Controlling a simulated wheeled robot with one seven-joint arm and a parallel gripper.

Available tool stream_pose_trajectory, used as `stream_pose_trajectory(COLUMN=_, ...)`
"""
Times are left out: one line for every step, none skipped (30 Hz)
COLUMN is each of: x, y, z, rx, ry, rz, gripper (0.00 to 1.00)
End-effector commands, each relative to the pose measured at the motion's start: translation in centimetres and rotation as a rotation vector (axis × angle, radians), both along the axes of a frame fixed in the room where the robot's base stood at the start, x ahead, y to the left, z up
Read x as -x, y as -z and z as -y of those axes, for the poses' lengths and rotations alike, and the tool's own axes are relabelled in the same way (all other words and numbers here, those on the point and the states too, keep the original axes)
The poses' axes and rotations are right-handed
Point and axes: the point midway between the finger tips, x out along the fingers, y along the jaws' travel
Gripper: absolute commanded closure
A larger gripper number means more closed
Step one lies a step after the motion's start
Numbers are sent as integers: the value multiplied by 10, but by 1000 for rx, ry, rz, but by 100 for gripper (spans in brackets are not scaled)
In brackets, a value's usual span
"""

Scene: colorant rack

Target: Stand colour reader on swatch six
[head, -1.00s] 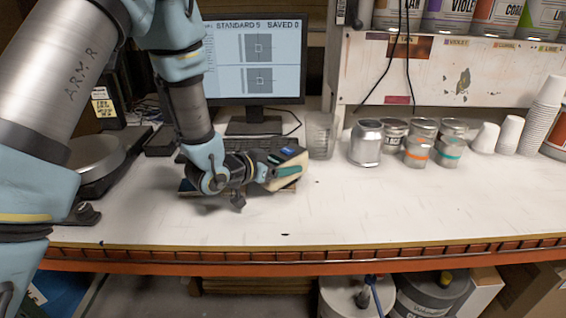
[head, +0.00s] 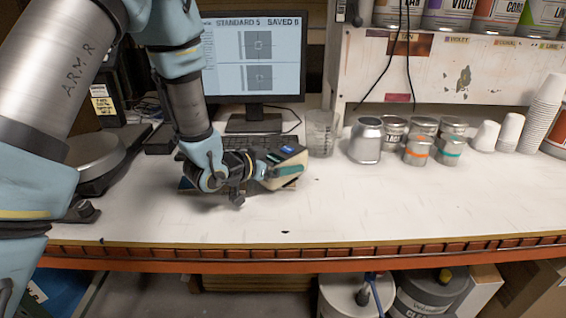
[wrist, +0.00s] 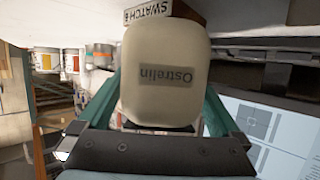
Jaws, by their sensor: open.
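The colour reader (wrist: 160,98) is a rounded cream device with a grey label reading Ostrelin, upside down in the wrist view. It stands between the two teal fingers of my gripper (wrist: 160,85), which is open around it. In the head view, the reader (head: 291,159) shows as a cream body with a dark and blue top, partly behind a teal finger of my gripper (head: 283,170). A pale block lettered SWATCH (wrist: 150,12) lies against the reader's far end in the wrist view; its number is hard to read. The contact beneath the reader is hidden.
A monitor (head: 254,55) and a clear beaker (head: 320,133) stand behind my gripper. Several metal tins (head: 366,142) and white cups (head: 487,136) stand to the right. A scale (head: 97,160) is at left. The front right of the white bench (head: 420,205) is clear.

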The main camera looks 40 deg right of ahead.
Motion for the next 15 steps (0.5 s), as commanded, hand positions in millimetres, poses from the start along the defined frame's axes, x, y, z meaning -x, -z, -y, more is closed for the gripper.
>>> stream_pose_trajectory(x=-1, y=-1, z=-8, rx=1, ry=-4, rz=1, gripper=0)
stream_pose_trajectory(x=-1, y=-2, z=-13, rx=0, ry=-4, rz=0, gripper=0)
stream_pose_trajectory(x=0, y=-5, z=-20, rx=1, ry=-4, rz=1, gripper=0)
stream_pose_trajectory(x=1, y=-6, z=-26, rx=1, ry=-5, rz=1, gripper=0)
stream_pose_trajectory(x=1, y=-9, z=-32, rx=2, ry=-6, rz=2, gripper=0)
stream_pose_trajectory(x=2, y=-12, z=-41, rx=2, ry=-5, rz=2, gripper=0)
stream_pose_trajectory(x=3, y=-14, z=-47, rx=2, ry=-6, rz=2, gripper=0)
stream_pose_trajectory(x=3, y=-16, z=-53, rx=2, ry=-6, rz=2, gripper=0)
stream_pose_trajectory(x=4, y=-19, z=-61, rx=2, ry=-5, rz=2, gripper=0)
stream_pose_trajectory(x=5, y=-22, z=-67, rx=3, ry=-6, rz=2, gripper=0)
stream_pose_trajectory(x=5, y=-24, z=-72, rx=2, ry=-5, rz=2, gripper=0)
stream_pose_trajectory(x=6, y=-27, z=-79, rx=2, ry=-6, rz=2, gripper=0)
stream_pose_trajectory(x=7, y=-28, z=-84, rx=2, ry=-5, rz=2, gripper=0)
stream_pose_trajectory(x=7, y=-30, z=-88, rx=2, ry=-4, rz=2, gripper=0)
stream_pose_trajectory(x=7, y=-32, z=-93, rx=2, ry=-5, rz=2, gripper=0)
